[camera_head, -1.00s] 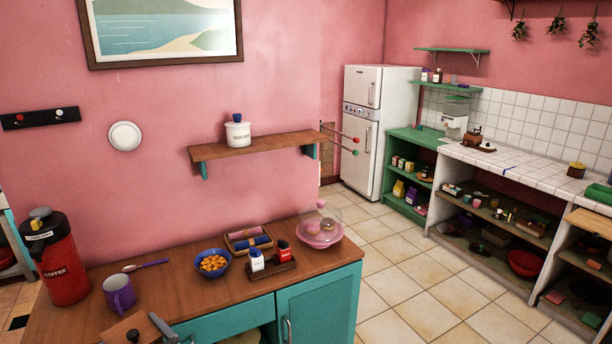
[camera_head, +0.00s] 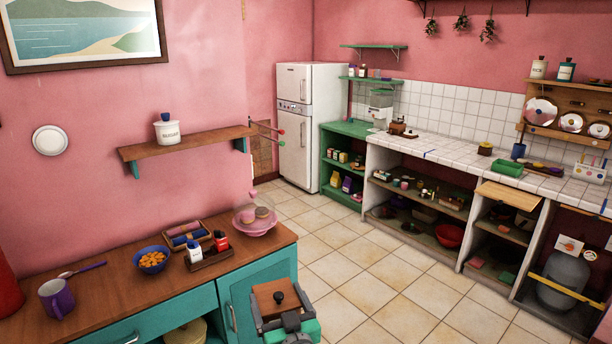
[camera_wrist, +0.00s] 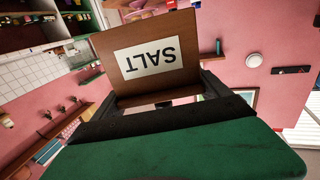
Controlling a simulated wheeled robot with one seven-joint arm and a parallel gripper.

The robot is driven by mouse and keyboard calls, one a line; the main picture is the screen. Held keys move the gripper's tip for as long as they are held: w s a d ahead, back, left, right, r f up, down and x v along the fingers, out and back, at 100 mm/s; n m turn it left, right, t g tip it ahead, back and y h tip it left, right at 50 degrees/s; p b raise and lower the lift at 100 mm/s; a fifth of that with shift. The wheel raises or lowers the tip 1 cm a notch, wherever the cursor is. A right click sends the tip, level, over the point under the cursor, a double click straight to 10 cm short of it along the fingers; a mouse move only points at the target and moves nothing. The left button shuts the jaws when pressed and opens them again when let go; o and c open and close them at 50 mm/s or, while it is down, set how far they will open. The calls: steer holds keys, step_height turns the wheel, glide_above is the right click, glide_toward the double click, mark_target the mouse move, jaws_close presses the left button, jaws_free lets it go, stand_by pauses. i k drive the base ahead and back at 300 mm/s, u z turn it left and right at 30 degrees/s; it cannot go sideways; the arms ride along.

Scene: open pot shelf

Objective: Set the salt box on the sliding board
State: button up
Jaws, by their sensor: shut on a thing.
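The salt box (camera_head: 277,296) is a brown wooden box with a black knob on top. My gripper (camera_head: 284,318) is shut on it and holds it up, about upright, in front of the teal cabinet. In the wrist view the box (camera_wrist: 108,50) shows its white SALT label upside down between the dark fingers of my gripper (camera_wrist: 165,100). The box's underside is hidden. A light wooden board (camera_head: 508,195), which looks like the sliding board, juts from under the tiled counter at the right, far from my gripper. Its top looks bare.
The teal cabinet's wooden top (camera_head: 110,285) holds a mug, a bowl, a tray with shakers and a pink domed dish. The tiled counter (camera_head: 450,160) has open shelves full of goods below it. The tiled floor (camera_head: 390,290) between is clear.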

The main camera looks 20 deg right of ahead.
mark_target(507, 193)
steer(key=z, duration=0.95)
steer(key=i, duration=1)
steer(key=z, duration=1.3)
steer(key=i, duration=1.6)
steer(key=u, duration=0.6)
steer(key=i, duration=1.5)
steer(key=u, duration=0.85)
